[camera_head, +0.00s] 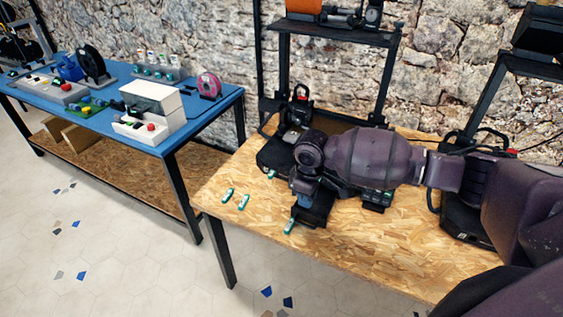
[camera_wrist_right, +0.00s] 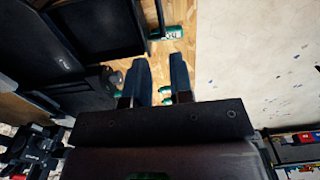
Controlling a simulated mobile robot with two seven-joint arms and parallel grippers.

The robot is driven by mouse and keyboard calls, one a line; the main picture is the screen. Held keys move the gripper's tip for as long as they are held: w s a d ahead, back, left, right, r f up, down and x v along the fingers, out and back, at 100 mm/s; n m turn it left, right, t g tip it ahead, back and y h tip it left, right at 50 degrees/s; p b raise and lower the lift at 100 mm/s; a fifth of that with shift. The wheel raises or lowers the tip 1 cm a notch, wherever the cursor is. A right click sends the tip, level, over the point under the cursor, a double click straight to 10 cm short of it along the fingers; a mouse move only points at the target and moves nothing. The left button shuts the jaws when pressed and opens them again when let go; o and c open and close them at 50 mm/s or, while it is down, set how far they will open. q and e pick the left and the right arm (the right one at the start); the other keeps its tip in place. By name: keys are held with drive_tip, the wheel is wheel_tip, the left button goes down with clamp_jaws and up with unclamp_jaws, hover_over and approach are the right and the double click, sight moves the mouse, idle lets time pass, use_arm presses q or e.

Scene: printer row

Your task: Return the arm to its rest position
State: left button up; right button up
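My right arm (camera_head: 370,158) reaches in from the right over the wooden table (camera_head: 375,245), stretched out in front of the left printer (camera_head: 275,155). My right gripper (camera_head: 304,203) points down near the table's front part. In the wrist view the two fingers of the right gripper (camera_wrist_right: 158,62) are apart, with bare wood and small teal-and-white pieces showing between and beyond them. Nothing is held between the fingers. My left gripper is not in view.
Small teal-and-white pieces (camera_head: 243,202) lie on the table left of the gripper, and one (camera_head: 290,226) lies close to it. A second printer (camera_head: 465,225) stands at right. A blue table (camera_head: 200,108) with devices stands at left. Tiled floor (camera_head: 120,240) is clear.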

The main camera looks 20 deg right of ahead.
drive_tip(key=w+a+r+n+t+y, duration=0.1)
drive_tip(key=w+a+r+t+y, duration=0.1)
drive_tip(key=w+a+r+t, duration=0.4)
drive_tip(key=a+t+y, duration=0.4)
drive_tip(key=a+t, duration=0.1)
drive_tip(key=a, duration=0.1)
drive_tip(key=s+d+f+m+h, duration=0.2)
drive_tip(key=s+f, duration=0.3)
drive_tip(key=s, duration=0.4)
drive_tip(key=s+d+f+m+h, duration=0.2)
drive_tip(key=s+d+f, duration=0.3)
drive_tip(key=s, duration=0.4)
drive_tip(key=s+d+f+m+h, duration=0.2)
drive_tip(key=s+d+f+m, duration=0.2)
drive_tip(key=s, duration=0.5)
wheel_tip(320, 180, down, 2)
drive_tip(key=shift+s+d+f+t, duration=0.1)
drive_tip(key=shift+s+d+t, duration=0.05)
drive_tip(key=shift+t, duration=0.15)
